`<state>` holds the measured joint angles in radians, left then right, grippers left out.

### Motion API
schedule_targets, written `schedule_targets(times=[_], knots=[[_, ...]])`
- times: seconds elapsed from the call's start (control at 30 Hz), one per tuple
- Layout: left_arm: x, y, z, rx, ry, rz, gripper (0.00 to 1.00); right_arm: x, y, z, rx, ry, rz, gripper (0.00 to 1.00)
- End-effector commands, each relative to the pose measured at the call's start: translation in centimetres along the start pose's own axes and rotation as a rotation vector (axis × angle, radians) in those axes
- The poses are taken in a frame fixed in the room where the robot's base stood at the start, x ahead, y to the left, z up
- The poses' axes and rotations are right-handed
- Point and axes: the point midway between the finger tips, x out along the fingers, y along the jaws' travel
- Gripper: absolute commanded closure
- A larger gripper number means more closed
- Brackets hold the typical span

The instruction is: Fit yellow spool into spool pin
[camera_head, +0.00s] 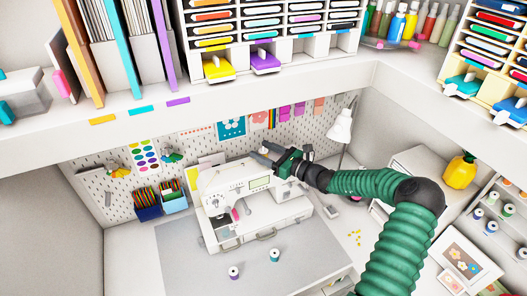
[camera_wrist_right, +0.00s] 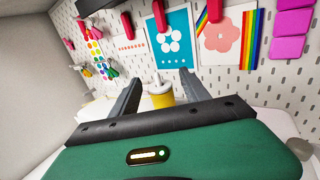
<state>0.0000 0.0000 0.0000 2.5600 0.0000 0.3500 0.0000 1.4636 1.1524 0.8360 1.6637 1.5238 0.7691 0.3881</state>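The yellow spool (camera_wrist_right: 162,97) shows in the right wrist view, upright, with a white top. A thin white post rises at its centre; I cannot tell surely whether this is the spool pin. My right gripper (camera_head: 264,155) is at the top of the white sewing machine (camera_head: 222,184) in the head view. Its fingers (camera_wrist_right: 162,88) are spread on both sides of the spool, with gaps showing. The spool's lower part is hidden behind the gripper body. My left gripper is not in view.
A white lamp (camera_head: 340,127) stands right of the machine. The pegboard (camera_head: 130,160) is close behind. A shelf (camera_head: 300,66) overhangs the desk.

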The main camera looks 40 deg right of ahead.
Motion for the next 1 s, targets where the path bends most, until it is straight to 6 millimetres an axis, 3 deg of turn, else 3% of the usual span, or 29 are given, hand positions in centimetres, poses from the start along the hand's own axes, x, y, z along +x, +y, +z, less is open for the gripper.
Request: schedule_targets(times=[0.37, 0.47, 0.8, 1.0], knots=[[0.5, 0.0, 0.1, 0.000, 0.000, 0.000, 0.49, -0.9, -0.1, -0.2, -0.002, 0.001, -0.002, 0.46], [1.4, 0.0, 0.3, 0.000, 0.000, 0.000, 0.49, -2.8, -0.1, -0.5, -0.002, 0.002, -0.003, 0.46], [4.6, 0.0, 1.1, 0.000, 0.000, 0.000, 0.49, -12.6, -0.2, -0.6, -0.001, 0.003, -0.005, 0.46], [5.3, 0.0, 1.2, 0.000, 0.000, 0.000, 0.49, -16.1, -0.2, -0.4, 0.000, 0.003, -0.002, 0.46]])
